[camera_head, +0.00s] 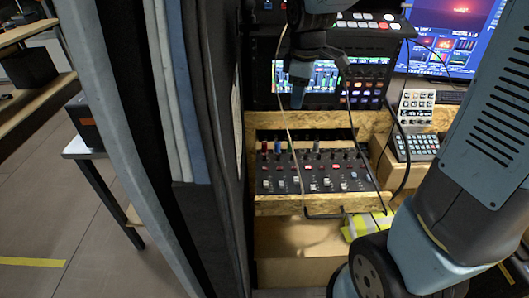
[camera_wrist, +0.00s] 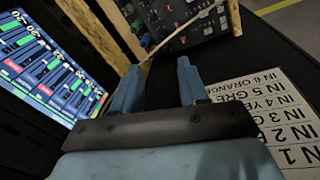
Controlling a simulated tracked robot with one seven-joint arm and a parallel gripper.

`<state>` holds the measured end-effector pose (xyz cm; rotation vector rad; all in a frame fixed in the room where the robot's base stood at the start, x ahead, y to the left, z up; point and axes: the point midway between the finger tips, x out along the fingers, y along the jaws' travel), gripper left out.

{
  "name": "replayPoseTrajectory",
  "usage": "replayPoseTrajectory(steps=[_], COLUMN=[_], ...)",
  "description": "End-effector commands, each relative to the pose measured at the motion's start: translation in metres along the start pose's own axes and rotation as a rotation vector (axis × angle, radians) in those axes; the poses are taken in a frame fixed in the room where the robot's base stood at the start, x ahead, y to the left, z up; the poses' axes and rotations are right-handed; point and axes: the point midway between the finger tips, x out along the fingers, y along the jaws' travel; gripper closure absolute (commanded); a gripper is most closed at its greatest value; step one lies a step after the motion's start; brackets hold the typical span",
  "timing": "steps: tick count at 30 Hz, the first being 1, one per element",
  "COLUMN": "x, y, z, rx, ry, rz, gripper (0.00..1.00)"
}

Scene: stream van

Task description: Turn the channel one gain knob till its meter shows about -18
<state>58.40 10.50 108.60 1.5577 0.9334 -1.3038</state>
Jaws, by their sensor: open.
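A black mixer panel (camera_head: 315,178) with rows of small knobs and light buttons sits in the wooden rack below the screen. Taller coloured knobs line its back edge, with a red one (camera_head: 265,147) at the left end. Which knob is channel one's gain I cannot tell. The panel also shows at the top of the wrist view (camera_wrist: 178,14). My gripper (camera_wrist: 160,85) is open and empty, apart from the knobs; in the head view it (camera_head: 299,92) hangs in front of the screen, above the panel.
A label sheet (camera_wrist: 275,125) lists IN 1 to IN 6, partly hidden by my gripper. A thin cable (camera_wrist: 185,30) crosses before the panel. A wooden strip (camera_head: 300,205) edges the panel's front. A dark curtain (camera_head: 215,110) stands close at the left. A keypad (camera_head: 415,147) sits right.

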Motion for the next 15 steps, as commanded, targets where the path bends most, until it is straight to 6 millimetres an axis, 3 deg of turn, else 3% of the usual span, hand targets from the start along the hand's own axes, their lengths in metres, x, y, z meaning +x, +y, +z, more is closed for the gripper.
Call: replayPoseTrajectory(steps=[9, 15], x=[0.075, 0.111], y=[0.014, 0.014], z=[-0.058, -0.082], rx=[-0.389, -0.563], ry=[-0.021, -0.019], rz=[-0.107, -0.154], gripper=[0.57, 0.57])
